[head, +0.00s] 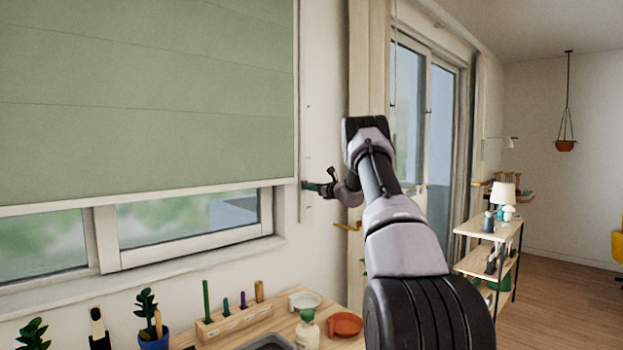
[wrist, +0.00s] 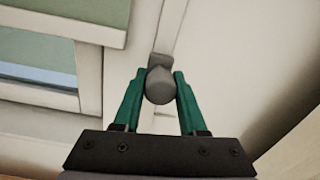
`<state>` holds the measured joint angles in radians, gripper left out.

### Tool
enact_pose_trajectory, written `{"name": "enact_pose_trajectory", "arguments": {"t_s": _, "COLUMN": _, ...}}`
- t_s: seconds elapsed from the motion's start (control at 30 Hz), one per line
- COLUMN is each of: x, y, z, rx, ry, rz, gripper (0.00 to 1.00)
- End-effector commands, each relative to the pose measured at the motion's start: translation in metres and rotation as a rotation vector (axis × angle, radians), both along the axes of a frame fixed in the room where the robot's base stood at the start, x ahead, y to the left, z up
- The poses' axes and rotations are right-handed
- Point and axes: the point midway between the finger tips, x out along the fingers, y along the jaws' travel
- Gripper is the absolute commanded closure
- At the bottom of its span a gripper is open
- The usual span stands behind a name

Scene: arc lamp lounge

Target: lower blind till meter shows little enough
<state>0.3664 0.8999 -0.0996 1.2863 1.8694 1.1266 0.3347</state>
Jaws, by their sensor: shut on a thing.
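The pale green blind (head: 150,100) covers most of the window, its white bottom bar (head: 150,196) above a strip of uncovered glass. A corner of the blind also shows in the wrist view (wrist: 80,15). My gripper (head: 306,186) is at the wall just right of the blind, near the level of its bottom bar. In the wrist view its teal fingers (wrist: 157,78) are shut on a grey rounded knob (wrist: 160,87) on a narrow vertical rail (wrist: 170,35). In the head view the knob is too small to make out. No meter can be made out.
Below the window are a sill (head: 150,262) and a counter with potted plants (head: 148,310), a wooden holder (head: 235,320), a soap bottle (head: 307,330) and an orange dish (head: 345,324). A shelf unit (head: 490,232) stands right; floor beyond is open.

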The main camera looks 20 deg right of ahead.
Motion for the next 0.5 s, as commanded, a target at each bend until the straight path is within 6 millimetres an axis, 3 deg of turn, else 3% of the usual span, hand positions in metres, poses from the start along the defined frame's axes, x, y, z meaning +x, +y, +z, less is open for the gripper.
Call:
{"name": "enact_pose_trajectory", "arguments": {"t_s": 0.27, "x": -0.0001, "y": -0.0003, "z": -0.0002, "rx": -0.001, "ry": 0.0, "rz": 0.0, "gripper": 1.0}}
{"name": "enact_pose_trajectory", "arguments": {"t_s": 0.3, "x": -0.0001, "y": -0.0003, "z": -0.0001, "rx": -0.001, "ry": 0.0, "rz": 0.0, "gripper": 0.44}}
{"name": "enact_pose_trajectory", "arguments": {"t_s": 0.33, "x": -0.0001, "y": -0.0003, "z": 0.0, "rx": -0.001, "ry": 0.0, "rz": 0.0, "gripper": 0.32}}
{"name": "enact_pose_trajectory", "arguments": {"t_s": 0.37, "x": -0.0001, "y": -0.0003, "z": 0.0001, "rx": -0.001, "ry": 0.0, "rz": 0.0, "gripper": 0.28}}
{"name": "enact_pose_trajectory", "arguments": {"t_s": 0.5, "x": 0.0, "y": -0.0003, "z": 0.0003, "rx": -0.001, "ry": -0.001, "rz": 0.0, "gripper": 0.28}}
